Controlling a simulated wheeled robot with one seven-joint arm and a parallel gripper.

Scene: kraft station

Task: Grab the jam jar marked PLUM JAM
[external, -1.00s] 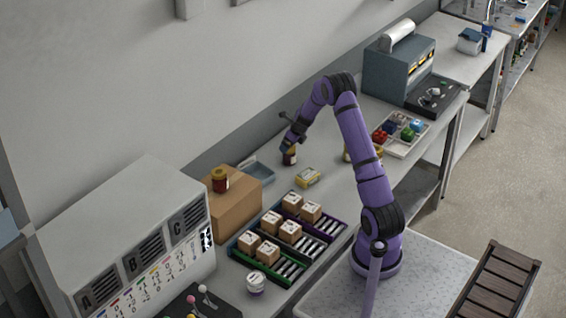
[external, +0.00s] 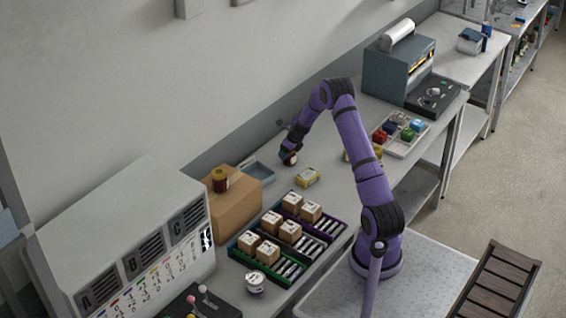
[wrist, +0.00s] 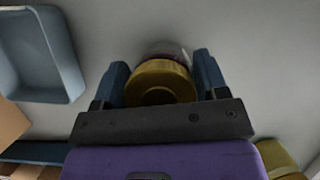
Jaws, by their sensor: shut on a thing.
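A dark red jar with a gold lid (wrist: 159,82) is between the two fingers of my gripper (wrist: 165,78) in the wrist view. My gripper is shut on this jar. In the external view my gripper (external: 288,153) is low over the bench, with the jar (external: 289,159) at its fingers near the wall side. The lettering on the held jar cannot be read.
A blue-grey tray (wrist: 77,62) lies left of the held jar, and it also shows in the external view (external: 262,172). A yellow item (external: 307,177) lies just right of the jar. Racks with several small boxes (external: 290,230) stand in front. A tray of coloured pieces (external: 401,149) is to the right.

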